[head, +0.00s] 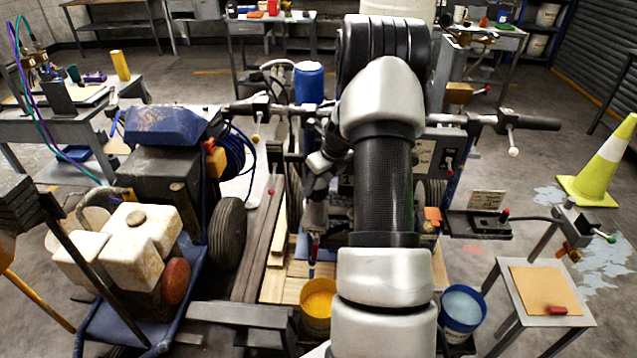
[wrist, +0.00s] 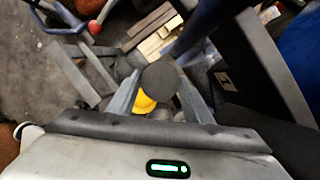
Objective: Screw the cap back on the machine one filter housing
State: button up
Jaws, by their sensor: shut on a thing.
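In the wrist view my gripper (wrist: 158,92) is shut on a dark grey round cap (wrist: 159,78), its flat face towards the camera. The cap is held between the two fingers, clear of the floor as far as I can see. In the head view my arm fills the middle, and I cannot make out the gripper or the cap for certain. Machine one's filter housing cannot be clearly picked out in either view. A striping machine with a blue-topped engine (head: 165,125) stands at left; another machine is partly hidden behind my arm.
A yellow bucket (head: 318,300) and a blue bucket (head: 463,308) stand on the floor on either side of my arm. Wooden planks (head: 262,235) lie between the machines. A small side table (head: 525,285) and a traffic cone (head: 605,165) are at right.

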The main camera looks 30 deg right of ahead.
jog(key=shift+f, duration=0.25)
jog(key=shift+f+b, duration=0.35)
jog(key=shift+f, duration=0.05)
jog(key=shift+f+b, duration=0.3)
jog(key=shift+f, duration=0.4)
dwell(1.3)
jog(key=o, duration=1.1)
jog(key=shift+c, duration=0.7)
